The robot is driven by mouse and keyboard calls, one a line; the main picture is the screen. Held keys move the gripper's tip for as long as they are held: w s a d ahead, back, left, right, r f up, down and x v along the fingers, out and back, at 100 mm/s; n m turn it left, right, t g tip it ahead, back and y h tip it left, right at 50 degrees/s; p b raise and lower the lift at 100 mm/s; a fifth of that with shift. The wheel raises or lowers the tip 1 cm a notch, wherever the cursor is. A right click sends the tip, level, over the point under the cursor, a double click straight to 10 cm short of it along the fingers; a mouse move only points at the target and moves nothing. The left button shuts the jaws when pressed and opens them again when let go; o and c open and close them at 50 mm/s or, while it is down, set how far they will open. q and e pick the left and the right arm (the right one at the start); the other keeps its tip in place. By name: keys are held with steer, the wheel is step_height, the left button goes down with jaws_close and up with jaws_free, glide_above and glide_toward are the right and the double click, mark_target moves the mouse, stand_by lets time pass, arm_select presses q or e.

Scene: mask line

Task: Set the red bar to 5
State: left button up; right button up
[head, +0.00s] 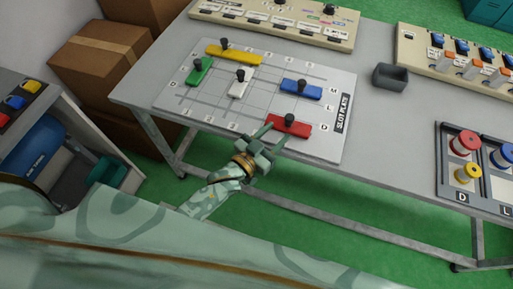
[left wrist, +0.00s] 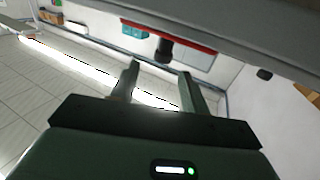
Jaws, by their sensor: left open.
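The red bar (head: 288,126) lies in the front right part of the white slot plate (head: 215,119), with an upright black knob (head: 290,118) on it. My left gripper (head: 271,133) is open and empty at the table's front edge, just in front of and left of that knob. In the left wrist view the red bar (left wrist: 178,41) and its dark knob (left wrist: 165,52) show beyond my left gripper's spread fingers (left wrist: 160,78). The knob is not between the fingertips. My right gripper is out of view.
Yellow (head: 234,54), green (head: 200,71), white (head: 239,86) and blue (head: 300,88) bars with black knobs sit on the same plate. A spool tray (head: 455,190) is at the right front.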

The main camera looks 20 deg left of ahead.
arm_select(q)
steer(key=v, duration=0.8)
steer(key=shift+s+p, duration=0.2)
steer(key=shift+p, duration=0.2)
steer(key=s+a+f+g+y, duration=0.35)
steer(key=s+f, duration=0.35)
steer(key=f, duration=0.5)
steer(key=s+a+f+g+y, duration=0.2)
steer(key=s+a+f+g, duration=0.4)
steer(key=f, duration=0.6)
steer(key=s+a+f+g, duration=0.1)
steer(key=s+f+g, duration=0.1)
steer(key=s, duration=0.6)
steer(key=s+a+f+g+y, duration=0.1)
steer(key=s+f+g, duration=0.1)
steer(key=s+f, duration=0.2)
steer(key=s+a+f+n+g+y, duration=0.1)
steer(key=s+a+f+g, duration=0.1)
steer(key=s, duration=0.9)
steer(key=shift+s+f, duration=0.3)
steer(key=shift+f, duration=0.2)
steer(key=shift+w, duration=0.1)
